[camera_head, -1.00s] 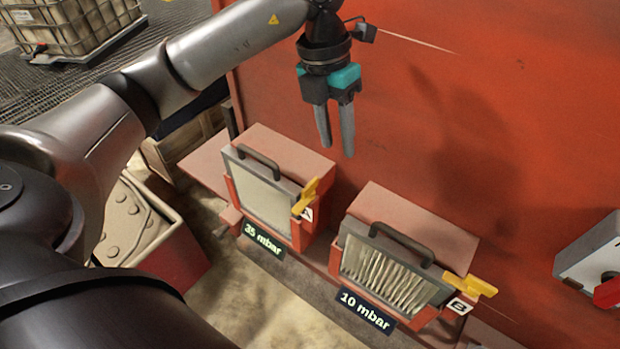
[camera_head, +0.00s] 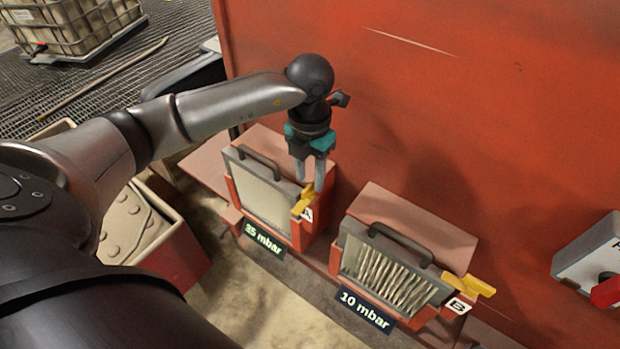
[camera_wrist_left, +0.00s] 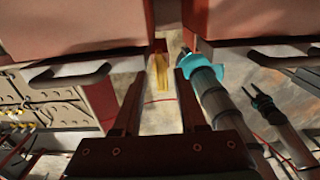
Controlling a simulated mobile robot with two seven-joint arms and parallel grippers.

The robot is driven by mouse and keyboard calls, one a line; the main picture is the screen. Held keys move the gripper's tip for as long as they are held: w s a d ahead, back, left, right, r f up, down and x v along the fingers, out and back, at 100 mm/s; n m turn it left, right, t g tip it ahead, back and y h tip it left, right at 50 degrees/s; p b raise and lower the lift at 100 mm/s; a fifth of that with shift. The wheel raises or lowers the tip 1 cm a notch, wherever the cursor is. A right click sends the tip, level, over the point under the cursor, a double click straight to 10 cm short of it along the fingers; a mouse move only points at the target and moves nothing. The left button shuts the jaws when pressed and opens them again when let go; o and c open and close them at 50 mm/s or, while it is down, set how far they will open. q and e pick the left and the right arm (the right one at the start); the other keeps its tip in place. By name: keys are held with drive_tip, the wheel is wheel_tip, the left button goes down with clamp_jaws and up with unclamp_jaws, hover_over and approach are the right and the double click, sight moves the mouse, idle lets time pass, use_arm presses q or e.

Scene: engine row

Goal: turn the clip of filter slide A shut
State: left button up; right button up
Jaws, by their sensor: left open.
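Filter slide A (camera_head: 262,192) is a pale panel with a dark handle in a red housing above the "35 mbar" plate. Its yellow clip (camera_head: 303,203) sits at the right edge, beside the "A" tag, slanting up to the right. My left gripper (camera_head: 309,188) is open, fingers pointing down over the clip's upper end. In the left wrist view, the clip (camera_wrist_left: 161,73) shows between and beyond the fingertips; I cannot tell whether they touch it.
Filter slide B (camera_head: 385,270), with pleats, stands to the right above the "10 mbar" plate; its yellow clip (camera_head: 468,285) points right. The red wall (camera_head: 480,130) rises close behind. A grey box with a red knob (camera_head: 605,291) is at far right.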

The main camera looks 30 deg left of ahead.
use_arm(q)
drive_tip(key=shift+f, duration=1)
clamp_jaws()
